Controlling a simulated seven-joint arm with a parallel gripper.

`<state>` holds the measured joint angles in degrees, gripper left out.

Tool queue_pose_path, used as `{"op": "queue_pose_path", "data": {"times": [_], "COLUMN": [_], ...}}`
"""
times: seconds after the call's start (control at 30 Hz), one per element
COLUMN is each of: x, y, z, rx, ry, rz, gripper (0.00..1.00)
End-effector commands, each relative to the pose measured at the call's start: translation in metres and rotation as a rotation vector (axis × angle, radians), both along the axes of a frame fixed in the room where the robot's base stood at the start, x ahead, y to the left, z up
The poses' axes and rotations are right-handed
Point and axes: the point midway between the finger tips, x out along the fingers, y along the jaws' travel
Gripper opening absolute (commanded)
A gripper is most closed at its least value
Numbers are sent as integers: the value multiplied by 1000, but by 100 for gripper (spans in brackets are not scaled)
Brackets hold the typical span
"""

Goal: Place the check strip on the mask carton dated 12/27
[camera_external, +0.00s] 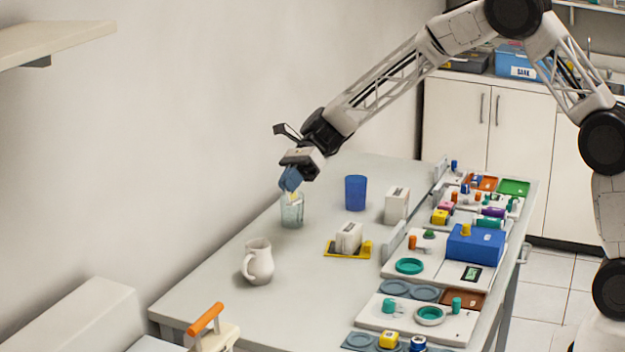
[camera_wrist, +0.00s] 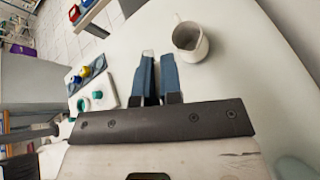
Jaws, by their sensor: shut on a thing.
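My gripper (camera_external: 291,181), with blue fingers, is over the glass tumbler (camera_external: 292,213) on the left of the table. It is shut on a small pale, yellowish strip (camera_external: 293,197), likely the check strip, at the tumbler's mouth; whether its lower end is inside I cannot tell. In the wrist view, the blue fingers (camera_wrist: 156,78) are close together, with a whitish end (camera_wrist: 147,53) at the tips. One white carton (camera_external: 349,235) sits on a yellow tray (camera_external: 332,254). Another white carton (camera_external: 396,204) stands farther back, right. Their dates are too small to read.
A blue cup (camera_external: 355,193) stands between tumbler and rear carton. A cream jug (camera_external: 258,262) is nearer the front; it also shows in the wrist view (camera_wrist: 188,38). Dental trays and a blue box (camera_external: 474,245) crowd the right side. The table's middle is mostly clear.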

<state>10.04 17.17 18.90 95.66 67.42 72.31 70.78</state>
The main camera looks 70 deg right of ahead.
Motion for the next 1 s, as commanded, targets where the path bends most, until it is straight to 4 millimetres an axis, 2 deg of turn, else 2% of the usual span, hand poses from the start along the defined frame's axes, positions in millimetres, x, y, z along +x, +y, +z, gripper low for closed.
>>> {"op": "queue_pose_path", "data": {"times": [0.03, 0.1, 0.47, 1.0], "x": [0, -1, -39, -133], "y": [0, -2, -67, -178], "z": [14, 26, 26, 30], "rx": [-1, -3, -17, -57], "ry": [-8, -9, -45, -126], "rz": [1, -1, -78, -230], "gripper": [0, 0, 0, 0]}}
